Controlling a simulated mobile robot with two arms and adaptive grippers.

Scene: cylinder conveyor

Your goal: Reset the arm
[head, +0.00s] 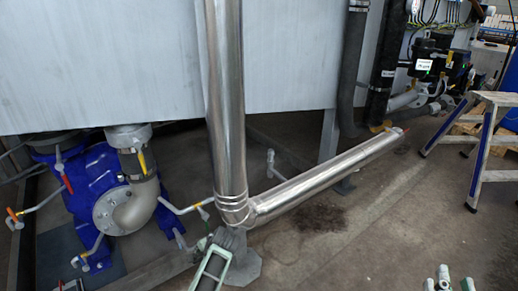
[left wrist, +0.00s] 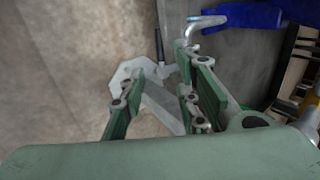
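My left gripper (left wrist: 160,98) shows in the left wrist view. Its green fingers with grey joints stand apart, with nothing between the pads. Beyond them are the floor and a pale octagonal plate (left wrist: 128,72). The tips are apart over bare floor, and no held object shows. The rest of that gripper is cut off.
A shiny vertical pipe (head: 225,100) joins a low pipe (head: 330,175) at centre. A green-edged part (head: 213,265), possibly mine, stands by its foot. A blue pump (head: 90,190) with valves is left, a step ladder (head: 485,140) right. Floor (head: 370,235) at front right looks clear.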

